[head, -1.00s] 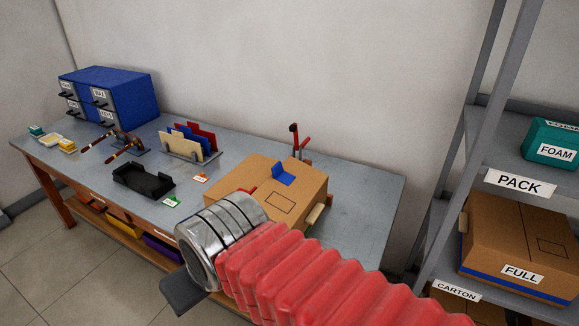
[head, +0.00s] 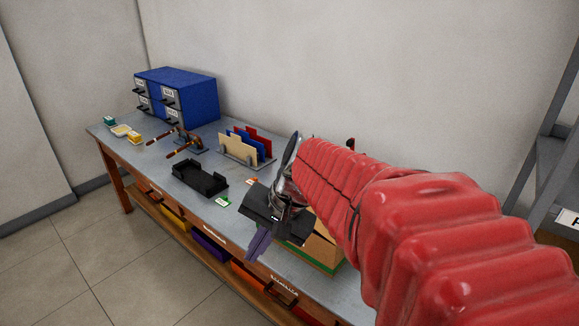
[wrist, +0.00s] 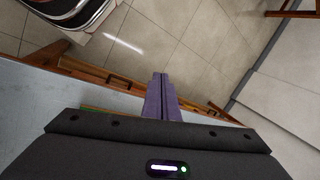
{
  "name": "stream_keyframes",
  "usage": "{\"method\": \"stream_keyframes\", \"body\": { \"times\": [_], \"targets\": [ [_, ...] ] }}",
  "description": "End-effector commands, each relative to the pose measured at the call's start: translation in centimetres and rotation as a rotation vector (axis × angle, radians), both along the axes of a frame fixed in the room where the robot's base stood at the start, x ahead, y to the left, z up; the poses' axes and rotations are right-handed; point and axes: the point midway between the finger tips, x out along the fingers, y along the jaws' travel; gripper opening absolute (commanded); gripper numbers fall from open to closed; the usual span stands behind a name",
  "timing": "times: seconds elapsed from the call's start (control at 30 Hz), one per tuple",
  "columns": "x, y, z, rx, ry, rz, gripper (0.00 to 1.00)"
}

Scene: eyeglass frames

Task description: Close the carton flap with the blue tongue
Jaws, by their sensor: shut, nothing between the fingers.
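The brown carton (head: 322,252), with a green band along its bottom, stands on the bench and is mostly hidden behind my red-sleeved arm and gripper in the head view. Its top flap and the blue tongue are hidden now. My gripper (head: 256,246) is by the carton's left front side, near the bench's front edge, its purple fingers pointing down. In the wrist view my gripper (wrist: 160,80) shows both fingers together with nothing between them, over the bench edge and the floor. I cannot tell whether it touches the carton.
On the bench (head: 150,158) stand a black tray (head: 200,180), a rack of coloured cards (head: 247,147), red-handled tools (head: 180,143) and a blue drawer cabinet (head: 190,97). Coloured bins sit on the lower shelf. A grey shelf unit (head: 556,150) stands at right. The floor in front is clear.

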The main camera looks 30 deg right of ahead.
Motion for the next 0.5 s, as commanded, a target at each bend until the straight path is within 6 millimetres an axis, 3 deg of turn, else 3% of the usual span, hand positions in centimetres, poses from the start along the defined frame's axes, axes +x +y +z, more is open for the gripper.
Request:
{"method": "stream_keyframes", "body": {
  "times": [0.27,0.5],
  "targets": [
    [4.2,-5.9,-0.5,0.29,0.073,-0.342,0.0],
    [7.0,-12.7,-1.1,0.549,0.102,-0.62,0.0]
  ]
}}
